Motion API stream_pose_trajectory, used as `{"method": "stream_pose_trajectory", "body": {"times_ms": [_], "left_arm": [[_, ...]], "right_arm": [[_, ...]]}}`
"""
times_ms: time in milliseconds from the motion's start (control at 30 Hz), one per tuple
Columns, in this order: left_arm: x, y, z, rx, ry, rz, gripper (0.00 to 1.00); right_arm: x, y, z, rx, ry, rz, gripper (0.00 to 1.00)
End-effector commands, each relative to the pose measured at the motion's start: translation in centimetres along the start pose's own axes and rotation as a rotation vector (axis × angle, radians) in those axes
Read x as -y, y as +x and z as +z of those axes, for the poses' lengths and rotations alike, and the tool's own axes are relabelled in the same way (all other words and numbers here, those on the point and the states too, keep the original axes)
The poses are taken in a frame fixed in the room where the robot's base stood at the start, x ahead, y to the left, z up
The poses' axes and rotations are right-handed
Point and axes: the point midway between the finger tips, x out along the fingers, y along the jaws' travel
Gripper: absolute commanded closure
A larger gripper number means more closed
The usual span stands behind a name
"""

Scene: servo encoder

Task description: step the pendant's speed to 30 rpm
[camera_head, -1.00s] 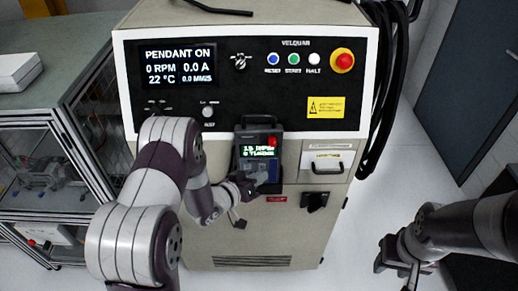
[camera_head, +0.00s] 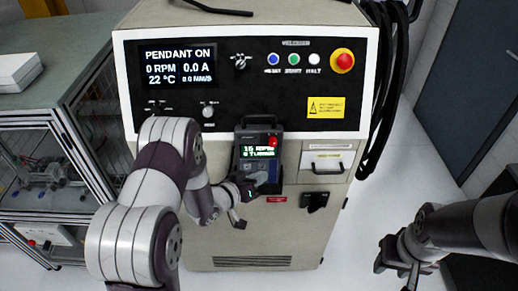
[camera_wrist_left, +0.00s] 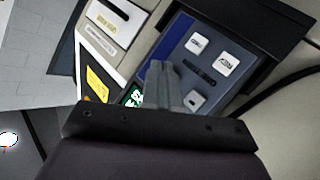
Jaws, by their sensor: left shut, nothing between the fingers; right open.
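The pendant (camera_head: 243,141), a dark handheld unit with a handle and a red button, sits upright in a holder on the cabinet front. Its small green-lit display (camera_head: 258,152) seems to read 15 RPM above a turns line; the digits are blurred. My left gripper (camera_head: 265,181) is shut and empty, its tips over the lower keypad. In the left wrist view the closed fingers (camera_wrist_left: 163,72) are in front of the blue keypad (camera_wrist_left: 178,40), beside several white keys; contact cannot be told. My right gripper (camera_head: 398,268) is open and empty at lower right, away from the cabinet.
The cabinet's upper screen (camera_head: 179,66) reads PENDANT ON, 0 RPM, 0.0 A, 22 °C. A red emergency stop (camera_head: 342,61) and three small buttons are at upper right. A drawer handle (camera_head: 327,167) and a black latch (camera_head: 315,201) stick out right of the pendant.

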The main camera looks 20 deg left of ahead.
Motion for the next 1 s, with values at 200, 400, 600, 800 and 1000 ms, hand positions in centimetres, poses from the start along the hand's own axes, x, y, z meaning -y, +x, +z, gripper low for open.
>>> {"method": "stream_pose_trajectory", "body": {"times_ms": [200,400,600,800,1000], "left_arm": [[0.0,0.0,0.0,0.0,0.0,0.0,1.0],[0.0,0.0,0.0,0.0,0.0,0.0,1.0],[0.06,0.08,-0.05,0.0,0.0,0.0,1.0],[0.46,0.6,-0.39,0.0,-0.001,0.0,1.0],[0.45,0.62,-0.45,0.0,0.0,0.0,1.0]], "right_arm": [[0.0,0.0,0.0,0.0,0.0,0.0,0.57],[0.0,0.0,0.0,0.0,0.0,0.0,0.57],[0.0,0.04,0.01,0.0,0.0,0.0,0.57],[0.0,0.21,0.02,0.0,0.0,0.0,0.57],[0.0,0.18,0.02,0.0,0.0,0.0,0.57]]}}
